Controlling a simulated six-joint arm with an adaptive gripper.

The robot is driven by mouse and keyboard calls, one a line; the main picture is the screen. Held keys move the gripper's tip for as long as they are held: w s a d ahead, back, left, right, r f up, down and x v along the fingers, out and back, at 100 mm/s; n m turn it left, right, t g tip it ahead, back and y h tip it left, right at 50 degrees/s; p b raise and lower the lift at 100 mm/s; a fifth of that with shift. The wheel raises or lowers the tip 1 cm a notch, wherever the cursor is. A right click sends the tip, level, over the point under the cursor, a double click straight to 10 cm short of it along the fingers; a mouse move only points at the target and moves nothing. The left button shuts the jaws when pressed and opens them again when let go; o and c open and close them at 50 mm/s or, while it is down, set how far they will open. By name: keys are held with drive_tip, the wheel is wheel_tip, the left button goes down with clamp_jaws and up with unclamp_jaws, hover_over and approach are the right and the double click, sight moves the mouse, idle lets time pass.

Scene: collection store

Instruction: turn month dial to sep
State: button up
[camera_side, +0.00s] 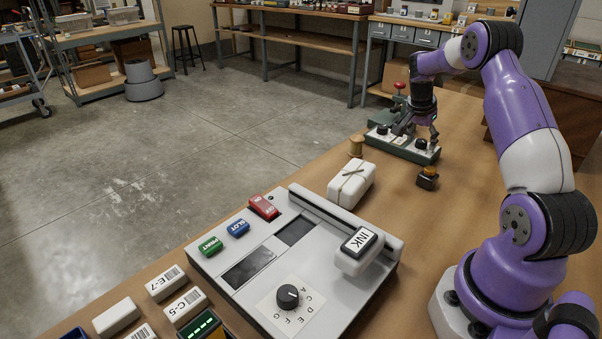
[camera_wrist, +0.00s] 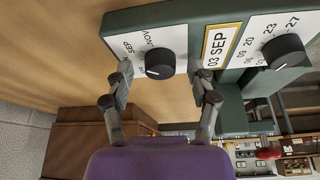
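A dark green date device (camera_side: 400,148) stands on the far part of the bench; it also shows in the wrist view (camera_wrist: 120,20). Its black month dial (camera_wrist: 160,63) sits on a white plate lettered SEP and NOV, with another label partly hidden. A pale line on the dial points toward the lower left of the picture. The yellow-framed window (camera_wrist: 221,45) reads 03 SEP. My gripper (camera_wrist: 164,78) is open, with one finger to each side of the month dial. Gaps show between dial and fingers in this view; I cannot tell the depth.
A second black dial (camera_wrist: 284,51) with numbers sits beyond the window. A red-knobbed lever (camera_side: 399,87) stands behind the device. A small black box with an orange top (camera_side: 428,177), a wooden spool (camera_side: 356,146) and a tied white parcel (camera_side: 351,183) stand nearby. A grey stamping machine (camera_side: 225,275) is nearer.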

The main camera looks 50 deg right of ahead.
drive_tip(key=v, duration=1.2)
drive_tip(key=shift+a, duration=0.1)
drive_tip(key=w+a+r+n+t, duration=0.1)
drive_tip(key=a+r+n+t, duration=0.15)
drive_tip(key=a+n, duration=0.4)
drive_tip(key=a+r+n+t, duration=0.1)
drive_tip(key=a+r+n, duration=0.2)
drive_tip(key=a, duration=0.7)
drive_tip(key=s+a+f+n+t+y, duration=0.1)
drive_tip(key=s+a+n, duration=0.3)
drive_tip(key=a, duration=0.4)
drive_tip(key=s+a+f+n+t+y, duration=0.1)
drive_tip(key=s+a+n+y, duration=0.2)
drive_tip(key=a+n, duration=0.3)
drive_tip(key=shift+s+a+f+t, duration=0.35)
drive_tip(key=shift+s+a, duration=0.25)
drive_tip(key=shift+a, duration=0.4)
